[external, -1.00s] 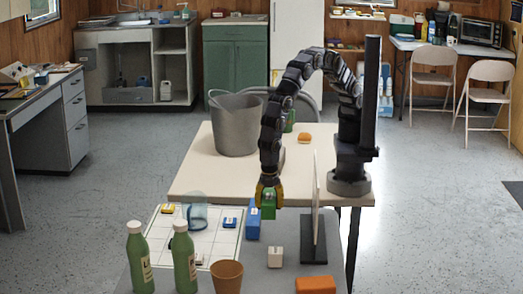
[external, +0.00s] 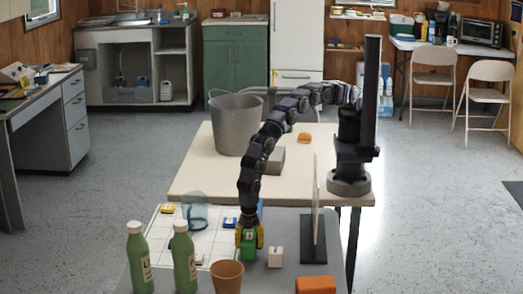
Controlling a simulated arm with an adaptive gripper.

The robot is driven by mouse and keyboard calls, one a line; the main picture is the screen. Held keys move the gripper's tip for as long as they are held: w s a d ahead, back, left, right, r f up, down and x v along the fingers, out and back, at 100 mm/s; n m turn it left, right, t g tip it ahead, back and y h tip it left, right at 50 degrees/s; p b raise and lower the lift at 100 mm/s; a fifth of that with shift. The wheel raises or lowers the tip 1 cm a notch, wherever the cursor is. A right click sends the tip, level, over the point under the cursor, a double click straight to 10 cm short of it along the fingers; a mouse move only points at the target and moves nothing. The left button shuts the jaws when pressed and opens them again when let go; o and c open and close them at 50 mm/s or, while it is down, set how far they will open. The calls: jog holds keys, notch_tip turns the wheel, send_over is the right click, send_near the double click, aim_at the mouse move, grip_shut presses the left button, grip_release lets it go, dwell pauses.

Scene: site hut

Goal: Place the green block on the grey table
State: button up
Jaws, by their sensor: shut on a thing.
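The green block (external: 249,247) is between the yellow-tipped fingers of my gripper (external: 248,236), which is shut on it. My gripper points down over the grey table (external: 285,260) at the front, just left of a small white cube (external: 275,257). The block is very low over the grey tabletop; I cannot tell whether its underside touches it. My arm hides most of a blue block (external: 260,209) behind the gripper.
Two green bottles (external: 138,262) and a brown cup (external: 227,277) stand in front. A white gridded board (external: 225,222) with a clear blue cup (external: 194,212) lies left. An upright panel (external: 315,215) and orange block (external: 316,285) are right. A grey bucket (external: 236,128) stands behind.

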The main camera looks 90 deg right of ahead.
aim_at(250, 236)
jog(key=shift+f, duration=0.9)
jog(key=o, duration=1)
jog(key=shift+f, duration=0.1)
jog(key=shift+o, duration=0.2)
notch_tip(250, 236, up, 12)
jog(key=shift+r, duration=0.15)
